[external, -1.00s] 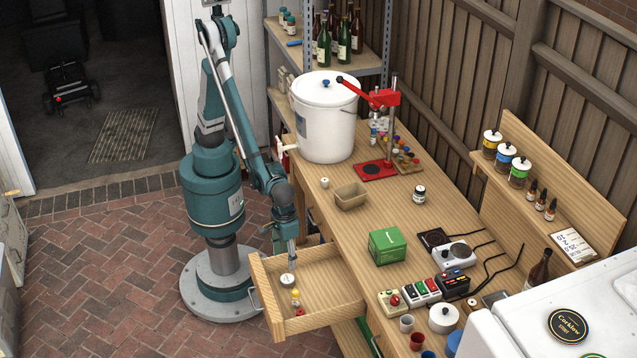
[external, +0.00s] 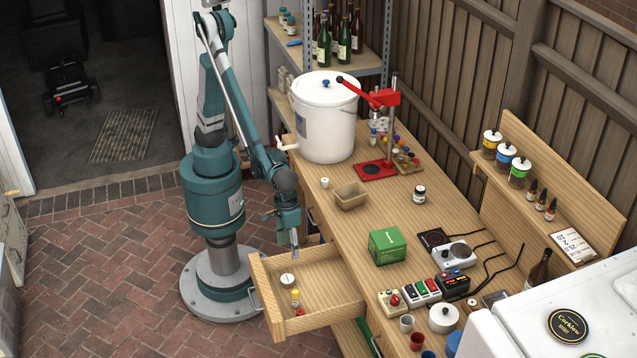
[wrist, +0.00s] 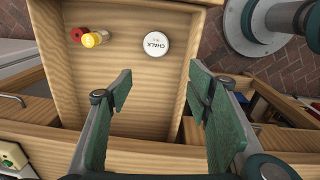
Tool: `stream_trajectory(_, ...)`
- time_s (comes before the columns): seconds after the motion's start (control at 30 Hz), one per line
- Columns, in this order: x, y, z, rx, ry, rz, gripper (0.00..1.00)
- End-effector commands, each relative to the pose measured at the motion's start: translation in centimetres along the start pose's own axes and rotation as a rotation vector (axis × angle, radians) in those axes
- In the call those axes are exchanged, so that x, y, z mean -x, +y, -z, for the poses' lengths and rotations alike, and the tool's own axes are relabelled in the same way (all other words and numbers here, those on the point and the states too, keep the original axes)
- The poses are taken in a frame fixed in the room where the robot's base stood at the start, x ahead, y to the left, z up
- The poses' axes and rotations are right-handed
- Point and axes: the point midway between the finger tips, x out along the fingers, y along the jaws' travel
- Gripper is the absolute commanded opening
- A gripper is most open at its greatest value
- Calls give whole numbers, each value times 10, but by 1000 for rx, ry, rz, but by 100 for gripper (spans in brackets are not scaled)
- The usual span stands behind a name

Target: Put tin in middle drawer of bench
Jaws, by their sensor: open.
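A small round white tin (external: 287,280) lies in the open drawer (external: 335,274) of the bench. In the wrist view the tin (wrist: 157,44) shows its lid, marked CHALK, and lies on the bare floor of the drawer (wrist: 125,18). My gripper (external: 295,250) is above the drawer and apart from the tin. In the wrist view my gripper (wrist: 161,88) has its two fingers spread, with nothing between them. I cannot tell from these views whether this drawer is the middle one.
A yellow item (external: 295,296) and a red item (external: 300,312) lie in the same drawer. A green box (external: 387,246), a small open cardboard tray (external: 351,195) and a white bucket (external: 324,125) stand on the bench top.

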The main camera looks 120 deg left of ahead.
Motion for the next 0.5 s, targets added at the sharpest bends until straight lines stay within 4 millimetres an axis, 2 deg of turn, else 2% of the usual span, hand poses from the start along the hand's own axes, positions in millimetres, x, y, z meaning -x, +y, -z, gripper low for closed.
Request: stream_trajectory(0.5,81,-64,62,-187,51,-116,50)
